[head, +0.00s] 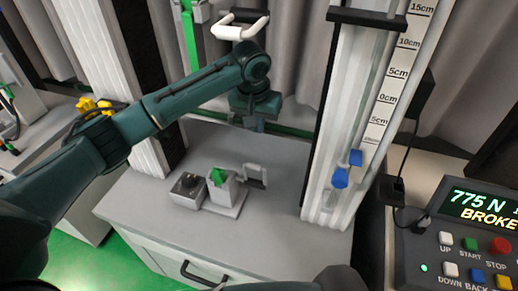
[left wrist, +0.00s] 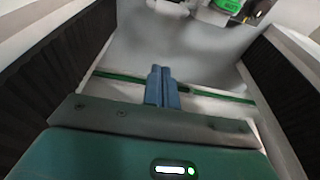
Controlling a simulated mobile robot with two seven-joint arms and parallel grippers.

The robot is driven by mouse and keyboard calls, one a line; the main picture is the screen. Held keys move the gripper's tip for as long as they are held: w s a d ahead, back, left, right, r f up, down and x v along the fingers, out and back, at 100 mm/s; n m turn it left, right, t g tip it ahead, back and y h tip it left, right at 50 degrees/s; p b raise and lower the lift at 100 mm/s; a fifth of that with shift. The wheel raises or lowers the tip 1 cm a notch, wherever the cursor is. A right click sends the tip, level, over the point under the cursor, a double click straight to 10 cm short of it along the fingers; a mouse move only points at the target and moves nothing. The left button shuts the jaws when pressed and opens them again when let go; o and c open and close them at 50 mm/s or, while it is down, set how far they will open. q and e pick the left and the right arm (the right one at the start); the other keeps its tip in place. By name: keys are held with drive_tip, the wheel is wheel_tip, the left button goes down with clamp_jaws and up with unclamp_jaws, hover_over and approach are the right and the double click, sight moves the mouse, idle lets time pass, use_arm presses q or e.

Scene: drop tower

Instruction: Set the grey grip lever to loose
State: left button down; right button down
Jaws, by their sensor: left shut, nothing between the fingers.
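A grey block fixture (head: 226,196) stands on the grey bench top, with a green piece on top. A grey U-shaped handle (head: 255,174) juts from its right side; it looks like the grip lever, though I cannot tell which setting it is in. My left gripper (head: 259,127) hangs above and behind the fixture, pointing down, apart from it. Its blue-grey fingers (left wrist: 162,85) are together and empty in the left wrist view. The green piece (left wrist: 229,5) shows at that view's top edge, where the fixture is cut off. My right gripper is not in view.
A white tower column (head: 345,120) with blue clips and a centimetre scale (head: 388,97) rises to the right. A control panel (head: 470,230) reads "775 N" and "BROKE". A white-and-black handle (head: 241,25) is behind my left arm. The bench top (head: 265,228) is clear in front.

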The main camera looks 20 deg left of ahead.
use_arm(q)
drive_tip(key=shift+s, duration=0.1)
drive_tip(key=x, duration=1)
drive_tip(key=shift+s+r+p, duration=0.2)
drive_tip(key=shift+s+p, duration=0.65)
drive_tip(key=shift+s, duration=1.1)
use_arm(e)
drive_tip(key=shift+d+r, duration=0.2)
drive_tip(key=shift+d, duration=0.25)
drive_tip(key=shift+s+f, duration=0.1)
